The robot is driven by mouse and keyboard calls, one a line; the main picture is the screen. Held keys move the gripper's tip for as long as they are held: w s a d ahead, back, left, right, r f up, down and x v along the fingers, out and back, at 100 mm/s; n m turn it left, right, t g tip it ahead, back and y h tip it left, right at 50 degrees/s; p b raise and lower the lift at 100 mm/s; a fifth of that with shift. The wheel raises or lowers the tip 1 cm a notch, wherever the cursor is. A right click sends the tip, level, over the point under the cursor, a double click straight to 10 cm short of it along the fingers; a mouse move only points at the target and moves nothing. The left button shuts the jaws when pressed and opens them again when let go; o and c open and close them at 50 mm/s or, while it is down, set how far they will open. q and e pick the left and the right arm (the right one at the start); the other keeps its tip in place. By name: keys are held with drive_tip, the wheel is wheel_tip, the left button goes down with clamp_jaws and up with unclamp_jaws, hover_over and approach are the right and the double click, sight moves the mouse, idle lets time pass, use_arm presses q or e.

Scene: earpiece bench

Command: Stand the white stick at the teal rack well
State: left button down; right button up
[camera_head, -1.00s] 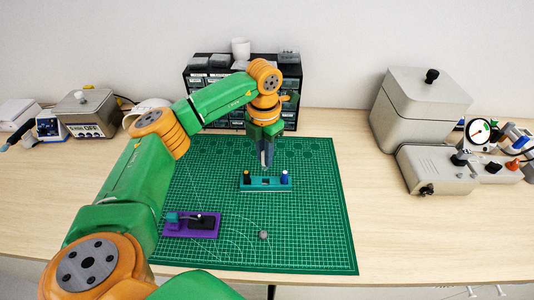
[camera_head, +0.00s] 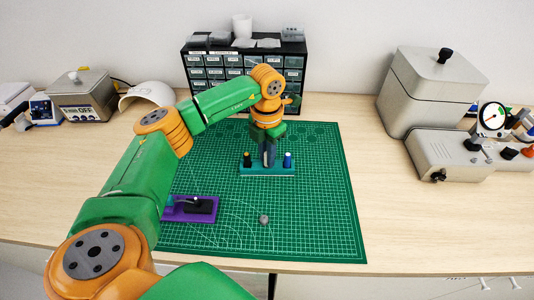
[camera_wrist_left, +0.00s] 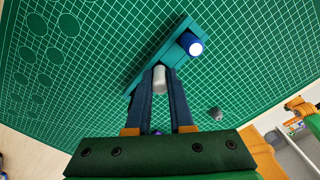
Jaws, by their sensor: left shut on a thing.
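The teal rack (camera_head: 258,172) stands on the green mat, with a dark yellow-topped stick (camera_head: 247,160) at its left end and a blue stick (camera_head: 287,160) at its right end. My left gripper (camera_head: 268,163) points down at the rack's middle, between these two. In the left wrist view its fingers (camera_wrist_left: 161,78) are shut on the white stick (camera_wrist_left: 160,80), whose pale rounded end shows between the tips, over or at the rack (camera_wrist_left: 168,44). The blue stick (camera_wrist_left: 192,44) is close beside it. I cannot tell whether the white stick touches the rack. My right gripper is out of view.
A purple stand (camera_head: 206,217) with a black part lies on the mat at left. A small grey round thing (camera_head: 263,219) lies in front of the rack. A drawer cabinet (camera_head: 230,72) stands behind. The mat's right side (camera_head: 330,210) is clear.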

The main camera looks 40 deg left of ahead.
use_arm(q)
drive_tip(key=shift+f, duration=0.25)
idle(0.3)
drive_tip(key=c, duration=0.7)
unclamp_jaws()
